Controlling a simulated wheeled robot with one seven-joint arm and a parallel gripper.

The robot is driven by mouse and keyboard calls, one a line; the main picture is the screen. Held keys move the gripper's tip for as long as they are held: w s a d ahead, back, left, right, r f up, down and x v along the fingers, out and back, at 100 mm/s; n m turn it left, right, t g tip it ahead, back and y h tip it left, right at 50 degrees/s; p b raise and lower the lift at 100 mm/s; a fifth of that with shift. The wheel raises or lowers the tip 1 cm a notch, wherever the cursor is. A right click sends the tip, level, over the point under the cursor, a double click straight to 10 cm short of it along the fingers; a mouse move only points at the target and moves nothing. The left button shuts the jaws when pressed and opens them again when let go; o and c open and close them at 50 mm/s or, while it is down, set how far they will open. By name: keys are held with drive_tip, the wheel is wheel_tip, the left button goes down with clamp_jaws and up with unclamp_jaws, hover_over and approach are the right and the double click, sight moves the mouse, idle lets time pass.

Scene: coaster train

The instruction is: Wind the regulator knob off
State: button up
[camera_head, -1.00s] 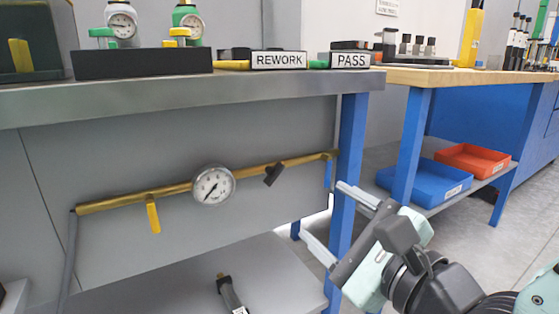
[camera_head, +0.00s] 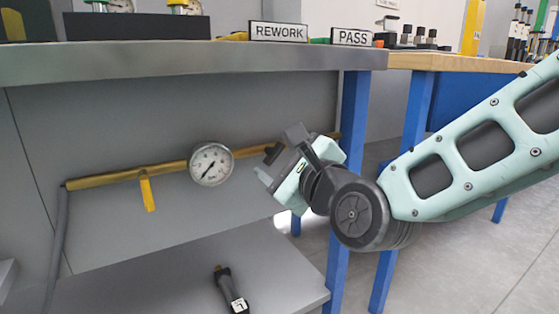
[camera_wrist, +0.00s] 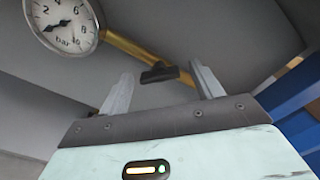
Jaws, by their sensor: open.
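The regulator knob (camera_head: 272,153) is a small black bar-shaped handle on the brass pipe (camera_head: 120,178), right of the round white gauge (camera_head: 211,164). In the wrist view the knob (camera_wrist: 160,72) shows between my two fingertips, with space on both sides. My gripper (camera_head: 266,172) is open and empty, close in front of the knob. In the head view my gripper partly covers the pipe right of the knob. I cannot tell how far the fingertips are from the knob in depth.
A yellow lever (camera_head: 147,193) hangs from the pipe at the left. The grey bench top (camera_head: 180,62) overhangs above and a blue leg (camera_head: 353,130) stands at the right. A dark hand tool (camera_head: 231,289) lies on the grey lower shelf (camera_head: 275,260).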

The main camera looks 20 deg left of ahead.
drive_tip(key=c, duration=1)
